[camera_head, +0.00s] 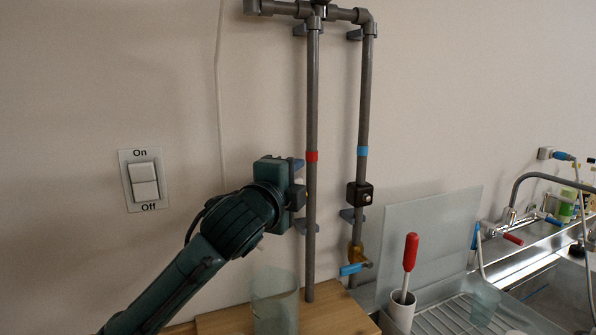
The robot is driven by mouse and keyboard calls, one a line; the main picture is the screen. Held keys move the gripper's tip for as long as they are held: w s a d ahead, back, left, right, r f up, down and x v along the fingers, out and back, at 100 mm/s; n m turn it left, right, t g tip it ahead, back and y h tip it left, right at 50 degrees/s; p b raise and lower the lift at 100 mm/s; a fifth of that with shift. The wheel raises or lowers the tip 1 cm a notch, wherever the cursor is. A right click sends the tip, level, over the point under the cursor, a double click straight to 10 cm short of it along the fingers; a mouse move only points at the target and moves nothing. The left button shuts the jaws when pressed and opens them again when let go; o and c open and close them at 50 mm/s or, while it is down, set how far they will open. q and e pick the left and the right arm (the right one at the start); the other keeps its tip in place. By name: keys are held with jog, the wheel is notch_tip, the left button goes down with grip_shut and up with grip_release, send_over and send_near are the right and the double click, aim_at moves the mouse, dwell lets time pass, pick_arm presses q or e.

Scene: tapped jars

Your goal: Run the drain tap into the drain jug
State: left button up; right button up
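A brass tap with a blue lever (354,268) sits low on the pipe with the blue band, at the right. A clear, empty-looking jug (274,312) stands on the wooden counter, left of the foot of the red-banded pipe (311,120). Which one is the drain jug is not labelled. My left gripper (298,194) is at the red-banded pipe, above the jug, and well to the left and above the blue lever. Its fingers are mostly hidden, so I cannot tell whether it is open or holds anything. My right gripper is out of view.
A white On/Off switch (143,181) is on the wall at left. A white pot (399,312) with a red-handled tool (410,255) stands right of the tap. A clear panel (430,240), another clear vessel (484,302) and the sink (560,292) lie further right.

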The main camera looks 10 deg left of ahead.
pick_arm(q)
jog(key=shift+w+d, duration=0.15)
jog(key=shift+w, duration=0.65)
jog(key=shift+c, duration=0.3)
grip_shut()
